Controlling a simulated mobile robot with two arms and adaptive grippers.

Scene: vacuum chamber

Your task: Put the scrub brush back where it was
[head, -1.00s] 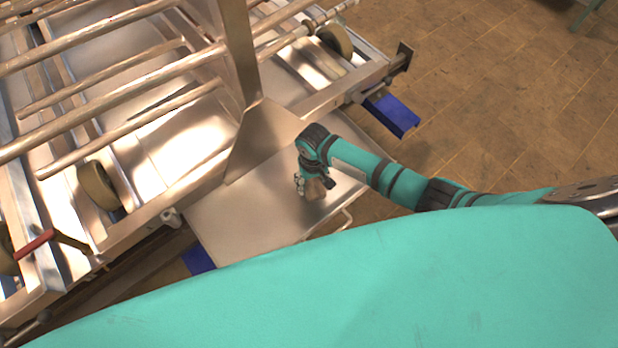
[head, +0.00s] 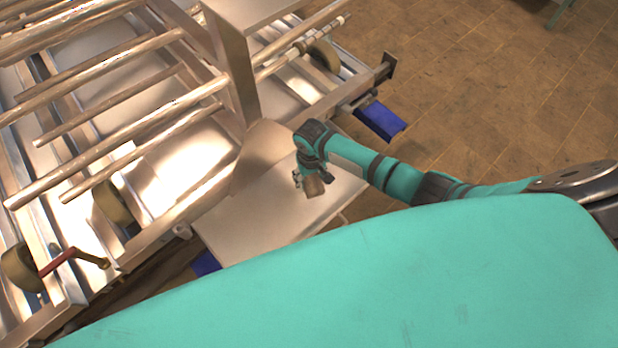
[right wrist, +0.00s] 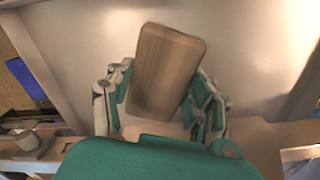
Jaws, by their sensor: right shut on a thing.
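The scrub brush (right wrist: 165,70) shows in the right wrist view as a wooden block with rounded corners. It sits between the two fingers of my right gripper (right wrist: 162,100), which is shut on it. In the head view the brush (head: 314,187) is a small brown block at the tip of my right gripper (head: 307,182), over the flat metal plate (head: 255,222). I cannot tell whether the brush touches the plate. The brush's bristles are not visible. My left gripper is not in view.
A metal frame of bars and rails (head: 130,125) with wheels fills the left side. An upright metal post (head: 232,70) stands just beyond the plate. A red-handled lever (head: 58,262) is at the lower left. Blue blocks (head: 380,120) sit by the frame. Tiled floor lies open at right.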

